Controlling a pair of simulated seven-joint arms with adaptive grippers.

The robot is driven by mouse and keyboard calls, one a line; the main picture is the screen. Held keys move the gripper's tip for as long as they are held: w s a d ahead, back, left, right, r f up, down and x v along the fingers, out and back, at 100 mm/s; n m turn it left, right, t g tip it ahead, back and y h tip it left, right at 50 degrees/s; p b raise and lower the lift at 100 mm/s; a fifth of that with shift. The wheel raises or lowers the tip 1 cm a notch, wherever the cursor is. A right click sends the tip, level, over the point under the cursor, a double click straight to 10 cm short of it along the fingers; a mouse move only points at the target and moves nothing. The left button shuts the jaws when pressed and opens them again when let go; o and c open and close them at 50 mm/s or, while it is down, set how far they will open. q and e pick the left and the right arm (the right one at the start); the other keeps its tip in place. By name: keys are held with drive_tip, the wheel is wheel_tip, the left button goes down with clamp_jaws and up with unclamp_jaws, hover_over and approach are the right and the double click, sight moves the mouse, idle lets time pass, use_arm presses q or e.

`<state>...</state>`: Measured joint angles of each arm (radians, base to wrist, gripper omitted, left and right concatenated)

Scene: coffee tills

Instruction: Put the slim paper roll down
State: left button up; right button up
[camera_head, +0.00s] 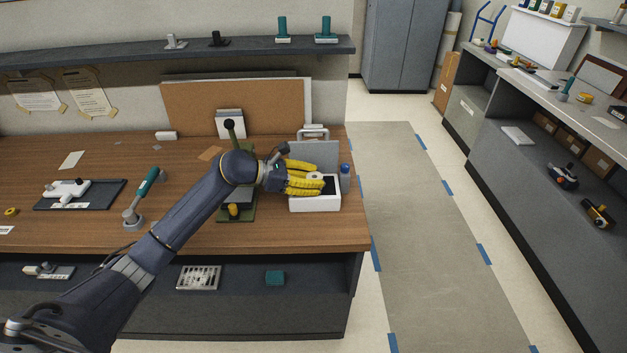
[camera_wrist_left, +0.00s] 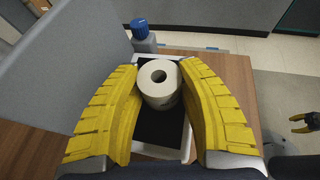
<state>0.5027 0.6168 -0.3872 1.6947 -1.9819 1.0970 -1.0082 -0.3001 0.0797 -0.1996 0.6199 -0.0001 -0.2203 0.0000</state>
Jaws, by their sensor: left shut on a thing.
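The slim paper roll (camera_head: 315,176) is white with a dark core hole. It is between the yellow fingers of my left gripper (camera_head: 306,180), which is shut on it. In the left wrist view the roll (camera_wrist_left: 160,85) stands upright between the two fingers (camera_wrist_left: 160,78). Under it is a white-rimmed tray (camera_head: 315,207) with a dark floor. I cannot tell whether the roll touches this floor. A small yellow and dark shape at the right edge of the left wrist view looks like my right gripper (camera_wrist_left: 303,124); it is too small to read its opening.
A bottle with a blue cap (camera_head: 345,170) stands beside the tray, close to the fingers in the wrist view. A grey upright panel (camera_head: 318,153) rises behind the tray. A teal-handled tool (camera_head: 146,190) and a dark mat (camera_head: 105,190) are further left on the wooden counter (camera_head: 290,235).

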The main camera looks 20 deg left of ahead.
use_arm(q)
drive_tip(key=shift+f, duration=0.25)
drive_tip(key=o, duration=1.2)
drive_tip(key=shift+c, duration=0.2)
drive_tip(key=shift+r, duration=0.15)
drive_tip(key=shift+s+a+r, duration=0.1)
drive_tip(key=shift+a, duration=0.15)
drive_tip(key=v, duration=1.1)
drive_tip(key=shift+a+r, duration=0.15)
drive_tip(key=shift+r, duration=0.05)
drive_tip(key=shift+s, duration=0.1)
